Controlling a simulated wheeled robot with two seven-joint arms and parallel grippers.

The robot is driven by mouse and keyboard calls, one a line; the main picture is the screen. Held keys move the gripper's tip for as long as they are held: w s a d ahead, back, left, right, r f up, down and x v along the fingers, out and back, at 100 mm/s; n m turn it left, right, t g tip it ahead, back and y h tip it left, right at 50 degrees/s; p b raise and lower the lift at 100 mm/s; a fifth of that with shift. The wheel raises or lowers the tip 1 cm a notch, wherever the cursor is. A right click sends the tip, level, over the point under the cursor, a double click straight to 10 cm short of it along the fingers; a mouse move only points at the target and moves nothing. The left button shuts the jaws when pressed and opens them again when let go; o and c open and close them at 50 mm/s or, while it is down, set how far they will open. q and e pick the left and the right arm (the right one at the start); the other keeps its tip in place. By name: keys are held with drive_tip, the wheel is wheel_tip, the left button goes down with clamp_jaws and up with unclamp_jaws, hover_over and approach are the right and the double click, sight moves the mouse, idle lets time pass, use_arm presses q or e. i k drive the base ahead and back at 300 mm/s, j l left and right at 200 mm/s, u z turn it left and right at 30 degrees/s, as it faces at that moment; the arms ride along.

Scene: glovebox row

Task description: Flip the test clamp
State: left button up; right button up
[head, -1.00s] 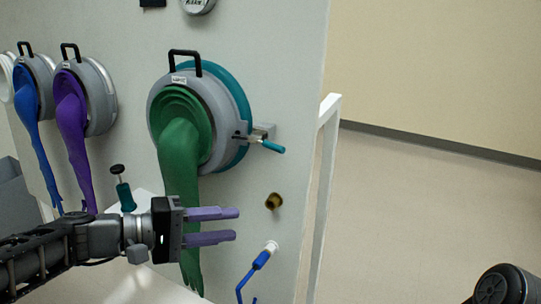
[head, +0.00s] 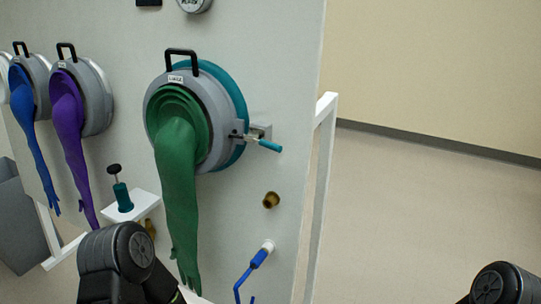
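The test clamp looks to be the small metal toggle with a teal-tipped handle (head: 265,144) at the right edge of the grey port ring (head: 222,122) that carries the green glove (head: 178,190). Its handle points right and slightly down, away from the ring. No gripper touches it. A dark rounded link of my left arm shows at the bottom left, but my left gripper is out of the picture. Only a dark part of my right arm shows at the bottom right corner, and my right gripper is not seen.
Ports with a purple glove (head: 66,105) and a blue glove (head: 25,105) lie further left. A teal hand pump (head: 122,193) stands on a white shelf. Below the clamp are a brass fitting (head: 271,200) and a blue hose (head: 255,262). Floor at right is clear.

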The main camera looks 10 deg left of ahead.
sight(261, 142)
drive_tip(key=k+l, duration=0.1)
drive_tip(key=l, duration=1.75)
